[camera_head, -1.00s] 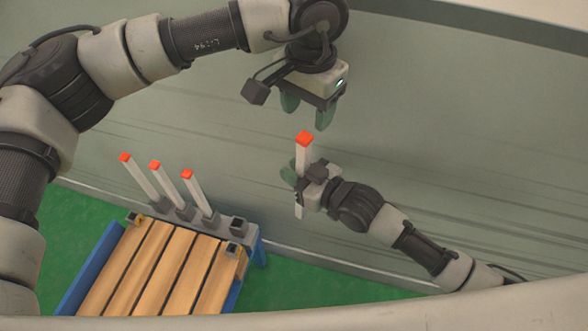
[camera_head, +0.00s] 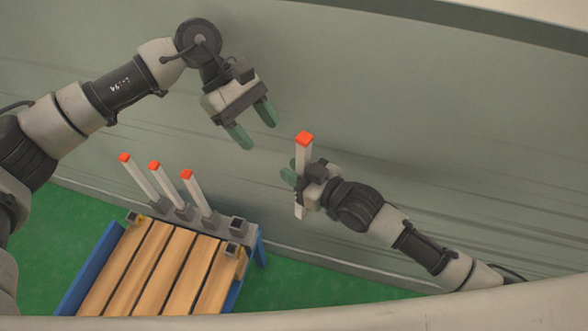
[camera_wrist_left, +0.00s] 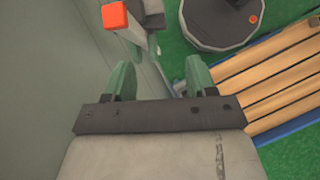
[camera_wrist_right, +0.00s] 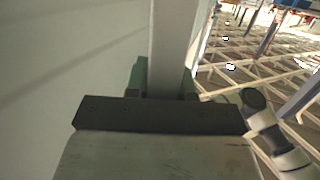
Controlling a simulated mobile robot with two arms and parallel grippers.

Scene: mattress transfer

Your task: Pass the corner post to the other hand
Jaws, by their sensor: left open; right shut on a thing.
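The corner post (camera_head: 303,156) is a white bar with an orange-red top, held upright in the middle of the head view. My right gripper (camera_head: 291,175) is shut on it below the top; in the right wrist view the post (camera_wrist_right: 173,50) stands between the green fingers. My left gripper (camera_head: 254,127) is open and empty, up and left of the post and apart from it. In the left wrist view the orange top (camera_wrist_left: 114,16) shows beyond the left gripper's open fingers (camera_wrist_left: 158,80), toward the upper left.
Three similar posts (camera_head: 196,192) with orange tops stand in a grey rack at the lower left. Beside it is a slatted wooden bed (camera_head: 150,268) with blue sides and dark corner sockets (camera_head: 237,225). A grey-green wall (camera_head: 450,130) lies behind; the floor (camera_head: 300,284) is green.

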